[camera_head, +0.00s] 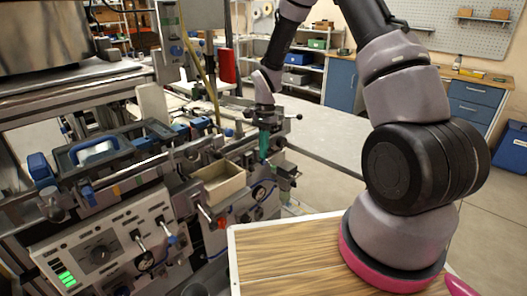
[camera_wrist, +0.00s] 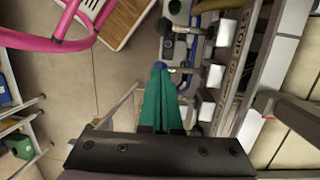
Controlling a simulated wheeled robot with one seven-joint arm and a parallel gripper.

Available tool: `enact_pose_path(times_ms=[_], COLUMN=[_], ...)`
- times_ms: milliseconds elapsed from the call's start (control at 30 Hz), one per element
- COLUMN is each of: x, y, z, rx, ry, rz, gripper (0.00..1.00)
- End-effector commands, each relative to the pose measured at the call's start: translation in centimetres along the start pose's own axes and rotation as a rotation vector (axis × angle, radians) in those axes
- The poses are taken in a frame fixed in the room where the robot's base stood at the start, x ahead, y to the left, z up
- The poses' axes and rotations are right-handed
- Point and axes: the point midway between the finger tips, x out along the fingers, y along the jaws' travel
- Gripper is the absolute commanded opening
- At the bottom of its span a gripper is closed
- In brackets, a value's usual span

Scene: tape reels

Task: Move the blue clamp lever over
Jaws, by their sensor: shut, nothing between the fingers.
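My gripper (camera_head: 263,157) hangs pointing down at the right end of the grey machine, with its teal fingers shut and empty. In the wrist view the shut fingers (camera_wrist: 160,85) point away from the camera. A small blue knob (camera_wrist: 160,65) shows right at the fingertips; I cannot tell whether they touch it or whether it is the clamp lever's end. In the head view several blue handles sit on the machine: a large one (camera_head: 40,166) at the left and a blue-trimmed clamp (camera_head: 95,150) beside it. I cannot tell which is the task's lever.
A beige open box (camera_head: 218,184) sits on the machine left of my gripper. A control panel (camera_head: 100,252) with knobs and green lights is at lower left. A wooden board (camera_head: 290,250) lies in front.

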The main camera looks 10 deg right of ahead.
Motion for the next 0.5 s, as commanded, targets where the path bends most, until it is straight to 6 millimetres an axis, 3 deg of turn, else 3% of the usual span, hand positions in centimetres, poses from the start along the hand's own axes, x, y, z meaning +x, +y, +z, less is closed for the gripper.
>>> enact_pose_path(times_ms=[267, 500], x=[0.5, 1.8], y=[0.2, 0.7], z=[-0.1, -0.4], rx=[-0.012, -0.040], ry=[-0.001, -0.002], rz=[-0.067, -0.227], gripper=[0.00, 0.00])
